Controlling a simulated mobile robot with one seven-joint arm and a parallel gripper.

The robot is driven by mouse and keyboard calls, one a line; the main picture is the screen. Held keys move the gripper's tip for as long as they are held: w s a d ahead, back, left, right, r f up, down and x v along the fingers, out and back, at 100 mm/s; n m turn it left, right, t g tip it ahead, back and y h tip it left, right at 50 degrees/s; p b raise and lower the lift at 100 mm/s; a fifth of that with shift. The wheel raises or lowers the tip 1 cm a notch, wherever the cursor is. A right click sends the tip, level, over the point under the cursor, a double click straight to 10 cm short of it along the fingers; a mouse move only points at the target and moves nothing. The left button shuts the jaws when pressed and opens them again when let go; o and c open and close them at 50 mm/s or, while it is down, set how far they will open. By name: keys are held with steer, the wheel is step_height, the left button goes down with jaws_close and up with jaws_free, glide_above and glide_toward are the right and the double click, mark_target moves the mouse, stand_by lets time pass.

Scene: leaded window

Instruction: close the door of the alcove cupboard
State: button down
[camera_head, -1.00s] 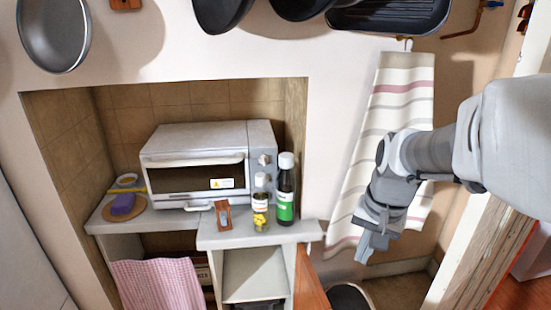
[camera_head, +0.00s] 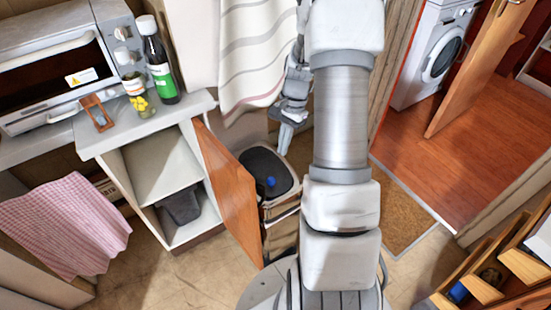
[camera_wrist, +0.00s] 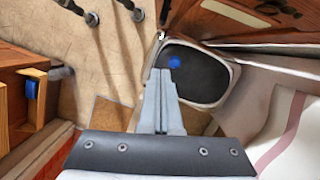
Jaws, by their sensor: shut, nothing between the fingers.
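The alcove cupboard (camera_head: 160,162) stands under the counter with its white inside showing. Its brown wooden door (camera_head: 229,193) is swung wide open, hinged on the right side of the opening. In the wrist view the door (camera_wrist: 275,18) shows at the upper right. My gripper (camera_head: 285,138) is shut and empty, right of the door, above the dark-topped bin. In the wrist view my gripper (camera_wrist: 160,85) points toward the bin and is apart from the door.
A bin (camera_head: 268,172) with a blue thing on it stands close beside the door's outer side. A striped towel (camera_head: 250,55) hangs behind my gripper. A bottle (camera_head: 158,62) and jar (camera_head: 140,97) stand on the counter. Floor (camera_head: 165,270) before the cupboard is clear.

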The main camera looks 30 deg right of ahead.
steer(key=s+a+f+b, duration=0.1)
steer(key=s+a+f, duration=0.1)
steer(key=a+f, duration=0.4)
steer(key=shift+d+x, duration=0.25)
steer(key=shift+x, duration=0.95)
steer(key=shift+f, duration=0.1)
